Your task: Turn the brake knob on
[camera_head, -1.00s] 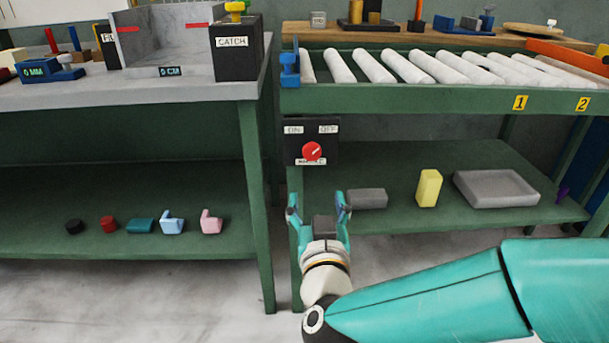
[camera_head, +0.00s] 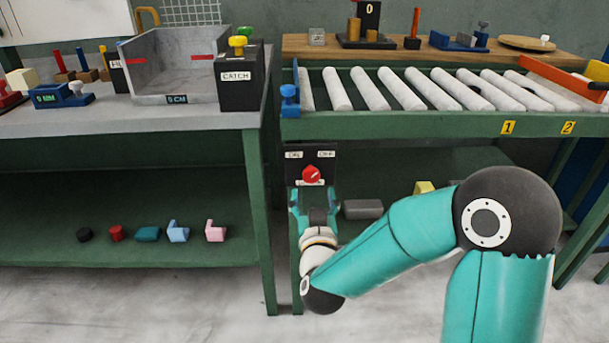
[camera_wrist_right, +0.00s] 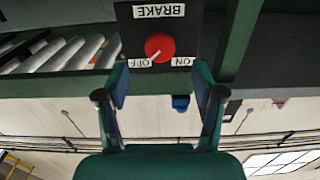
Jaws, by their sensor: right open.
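The brake knob (camera_head: 311,175) is a round red knob with a pale pointer line, on a dark panel (camera_head: 330,160) below the conveyor's left end. Labels ON and OFF sit above it in the head view. The pointer slants up right, toward OFF. The wrist view shows the panel upside down, with the knob (camera_wrist_right: 160,46) pointing toward OFF. My right gripper (camera_head: 314,196) is open and empty, just below the knob in the head view. In the wrist view its fingers (camera_wrist_right: 160,96) are spread, with the knob centred beyond them, apart. My left gripper is not in view.
The roller conveyor's green frame (camera_head: 420,126) runs above the panel. A table leg (camera_head: 259,220) of the left bench stands just left of it. A grey block (camera_head: 363,209) and a yellow block (camera_head: 424,187) lie on the lower shelf, partly behind my arm.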

